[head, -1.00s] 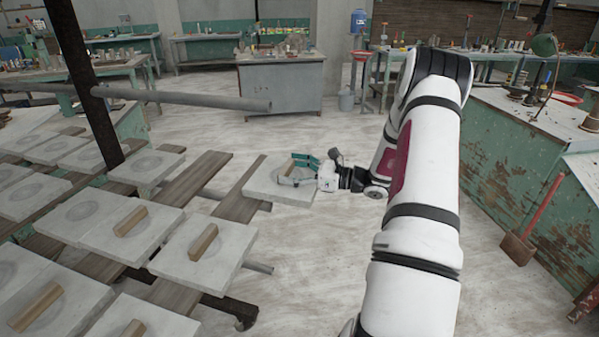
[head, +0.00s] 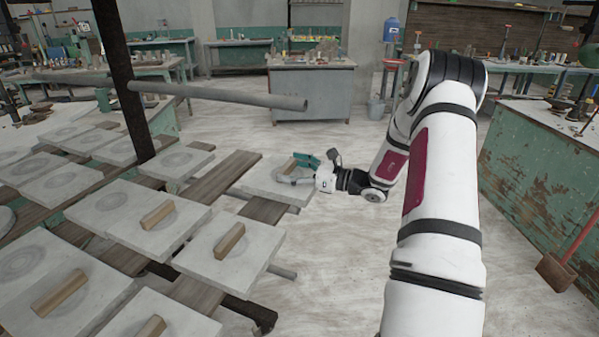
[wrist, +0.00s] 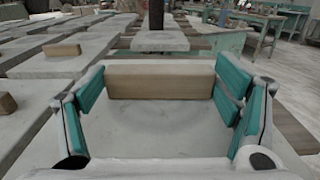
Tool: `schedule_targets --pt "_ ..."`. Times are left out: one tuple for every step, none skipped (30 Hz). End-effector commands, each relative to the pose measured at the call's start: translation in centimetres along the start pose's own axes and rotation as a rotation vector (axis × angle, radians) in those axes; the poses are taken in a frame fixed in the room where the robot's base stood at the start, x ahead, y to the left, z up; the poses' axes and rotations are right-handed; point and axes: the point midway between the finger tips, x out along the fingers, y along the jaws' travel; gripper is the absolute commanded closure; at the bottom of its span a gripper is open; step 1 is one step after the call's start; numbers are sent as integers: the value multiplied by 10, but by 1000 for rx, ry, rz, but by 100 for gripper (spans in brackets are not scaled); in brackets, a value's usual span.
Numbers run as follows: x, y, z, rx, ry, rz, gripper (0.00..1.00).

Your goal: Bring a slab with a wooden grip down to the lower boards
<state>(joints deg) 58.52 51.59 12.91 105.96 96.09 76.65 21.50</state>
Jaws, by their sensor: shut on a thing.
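The held slab (head: 262,182) is a square grey plate with a wooden grip (head: 289,166) on top. My gripper (head: 299,170) is shut on that grip, its teal fingers at the two ends of the wood. In the wrist view the grip (wrist: 160,82) spans between the fingers and the slab (wrist: 160,128) lies beneath, looking level. The slab is over the right ends of the dark wooden boards (head: 228,176). I cannot tell whether it touches them. Part of the slab is hidden behind the gripper.
Several slabs lie on the boards to the left; a nearby one (head: 210,258) has a wooden grip. A dark post (head: 115,70) and a horizontal pipe (head: 220,95) stand beyond the slab. A green cabinet (head: 535,165) is at the right. Open floor lies between.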

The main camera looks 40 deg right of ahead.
Motion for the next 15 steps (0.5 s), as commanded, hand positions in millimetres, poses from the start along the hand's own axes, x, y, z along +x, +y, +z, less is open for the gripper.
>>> schedule_targets --pt "6 0 1 -3 -5 1 78" --pt "9 -1 0 -3 -5 1 78" --pt "13 0 0 -3 -5 2 78" --pt "16 0 0 -3 -5 2 78" --pt "18 0 -1 -3 -5 2 78" --pt "22 0 -1 -3 -4 2 78" --pt "25 0 -1 -3 -5 2 78" --pt "24 -1 -5 -1 -4 0 78" --pt "24 -1 -10 -1 -4 0 78" --pt "24 -1 -13 -1 -4 0 78" --pt "24 -1 -16 -1 -4 0 78" --pt "23 -1 -19 -1 -4 0 78" --pt "23 -1 -21 -1 -4 0 78" --pt "23 -1 -23 -1 -4 0 78" --pt "23 -1 -26 -1 -5 0 78"
